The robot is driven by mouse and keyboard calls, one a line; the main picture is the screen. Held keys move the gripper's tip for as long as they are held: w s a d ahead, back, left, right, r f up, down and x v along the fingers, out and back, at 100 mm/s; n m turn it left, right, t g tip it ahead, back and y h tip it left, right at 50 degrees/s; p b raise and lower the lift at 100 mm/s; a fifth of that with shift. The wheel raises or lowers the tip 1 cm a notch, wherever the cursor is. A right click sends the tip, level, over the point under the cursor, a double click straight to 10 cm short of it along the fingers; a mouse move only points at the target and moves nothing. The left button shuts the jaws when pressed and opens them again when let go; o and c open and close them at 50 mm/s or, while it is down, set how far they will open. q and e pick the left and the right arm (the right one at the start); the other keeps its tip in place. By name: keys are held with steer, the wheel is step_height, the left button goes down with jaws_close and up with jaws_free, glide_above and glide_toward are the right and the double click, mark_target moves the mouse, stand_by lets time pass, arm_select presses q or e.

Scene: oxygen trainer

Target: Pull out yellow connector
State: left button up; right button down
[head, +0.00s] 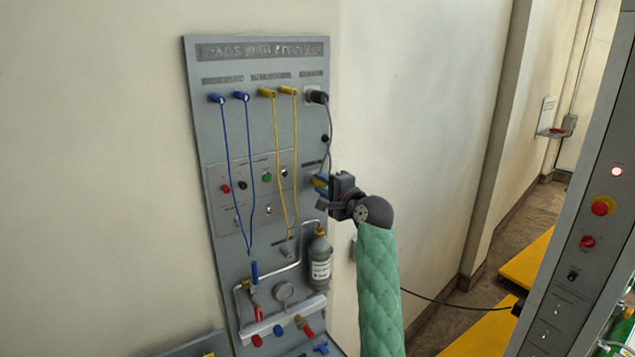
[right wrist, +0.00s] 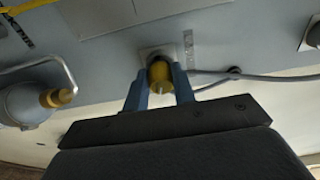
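The yellow connector (right wrist: 160,75) sits in a pale square socket plate on the grey panel in the right wrist view. My right gripper (right wrist: 160,88) has its two blue fingers on either side of it, and they appear to touch it. In the head view my right gripper (head: 321,184) is at the panel's right edge, and a bit of yellow shows at its fingertips. The connector still looks seated against the plate. Two other yellow plugs (head: 266,92) (head: 287,90) with yellow cables are at the panel's top. My left gripper is not in view.
Blue plugs (head: 240,95) with blue cables hang left of the yellow cables. A black plug (head: 317,96) has a grey cable running down near my gripper. A grey bottle (head: 320,262) and pipework are below it. A grey control cabinet (head: 575,210) stands at the right.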

mark_target(323, 185)
steer(key=shift+f+n+b, duration=0.15)
steer(key=shift+n+b, duration=0.25)
steer(key=shift+n, duration=0.2)
steer(key=shift+n+b, duration=0.35)
steer(key=shift+n, duration=0.75)
steer(key=shift+s, duration=0.1)
steer(key=shift+d, duration=0.15)
steer(key=shift+p+v, duration=0.75)
steer(key=shift+v, duration=1.35)
